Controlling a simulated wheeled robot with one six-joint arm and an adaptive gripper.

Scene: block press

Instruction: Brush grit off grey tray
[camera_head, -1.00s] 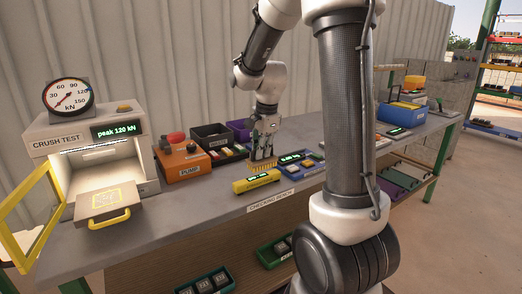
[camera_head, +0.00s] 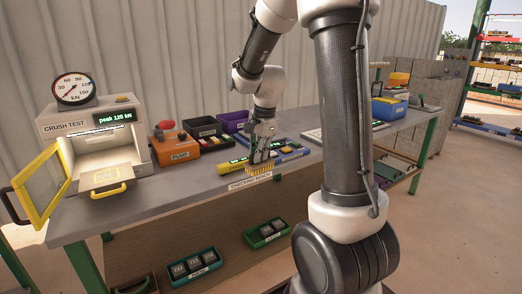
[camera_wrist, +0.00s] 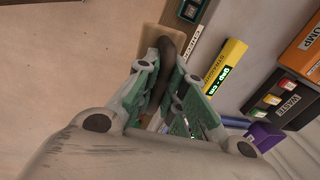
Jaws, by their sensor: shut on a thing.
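My gripper (camera_head: 262,155) is shut on a brush (camera_head: 260,170) with yellow bristles, held bristles down at the front edge of the bench. In the wrist view, the brush's tan block (camera_wrist: 160,37) and dark handle show between the fingers of my gripper (camera_wrist: 172,70). The tray (camera_head: 97,181), grey-brown with a yellow handle, sticks out of the crush press (camera_head: 85,125) at the left, well away from the brush. A pale yellow marking shows on the tray; grit on it is too small to tell. The wrist view does not show the tray.
The press's yellow-framed door (camera_head: 42,188) stands open at the left. An orange pump box (camera_head: 178,151), dark and purple bins, and a yellow gauge (camera_head: 232,166) stand on the bench (camera_head: 190,188). Green crates (camera_head: 268,232) sit lower down. The bench front between press and brush is clear.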

